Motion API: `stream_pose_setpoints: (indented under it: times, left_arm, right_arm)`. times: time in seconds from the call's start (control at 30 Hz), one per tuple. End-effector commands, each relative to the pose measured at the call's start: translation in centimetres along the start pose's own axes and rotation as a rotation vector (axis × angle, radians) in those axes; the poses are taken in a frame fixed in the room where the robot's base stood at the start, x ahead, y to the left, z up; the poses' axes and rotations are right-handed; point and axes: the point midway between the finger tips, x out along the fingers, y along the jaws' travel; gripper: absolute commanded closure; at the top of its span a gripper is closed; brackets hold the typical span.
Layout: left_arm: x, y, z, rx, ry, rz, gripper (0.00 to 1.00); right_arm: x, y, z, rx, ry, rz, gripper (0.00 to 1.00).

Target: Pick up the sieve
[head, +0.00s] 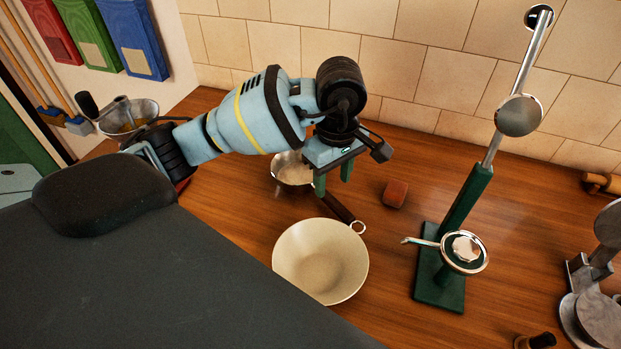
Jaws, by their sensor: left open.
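The sieve (291,172) lies on the wooden counter with its shallow metal bowl partly hidden behind my left gripper. Its dark handle runs toward the lower right and ends in a metal ring beside the cream bowl's rim. My left gripper (333,183) points down with its two green fingers apart. The fingers are over the part where the sieve's handle meets its bowl. I cannot tell how high they are above it. My right gripper is not in view.
A cream bowl (320,262) stands just in front of the sieve. A reddish-brown block (395,193) lies to the right, then a green stand with a metal post (465,205). A tiled wall (415,70) closes the back. A metal bowl (143,113) is at far left.

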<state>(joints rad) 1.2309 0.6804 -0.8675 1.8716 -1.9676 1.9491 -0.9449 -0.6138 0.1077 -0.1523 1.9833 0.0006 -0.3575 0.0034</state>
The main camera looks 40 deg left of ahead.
Motion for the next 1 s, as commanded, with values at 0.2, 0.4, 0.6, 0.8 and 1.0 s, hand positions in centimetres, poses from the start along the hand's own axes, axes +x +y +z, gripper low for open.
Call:
stream_pose_setpoints:
  times: [0.2,0.4,0.6,0.8,1.0]
  left_arm:
    - [2.1,0.0,0.0,-0.002,-0.001,-0.003,0.53]
    - [2.6,0.0,0.0,0.0,-0.001,-0.002,0.53]
    - [5.0,0.0,-0.2,-0.002,0.0,-0.003,0.53]
    - [7.3,0.1,-0.2,0.0,0.0,-0.001,0.53]
    - [7.6,0.1,-0.3,0.0,0.0,0.001,0.53]
  right_arm:
    - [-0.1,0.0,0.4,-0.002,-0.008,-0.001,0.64]
    - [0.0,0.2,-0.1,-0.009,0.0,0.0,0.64]
    - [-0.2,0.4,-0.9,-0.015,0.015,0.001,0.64]
    - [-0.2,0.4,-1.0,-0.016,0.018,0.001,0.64]
    - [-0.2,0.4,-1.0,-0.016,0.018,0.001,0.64]
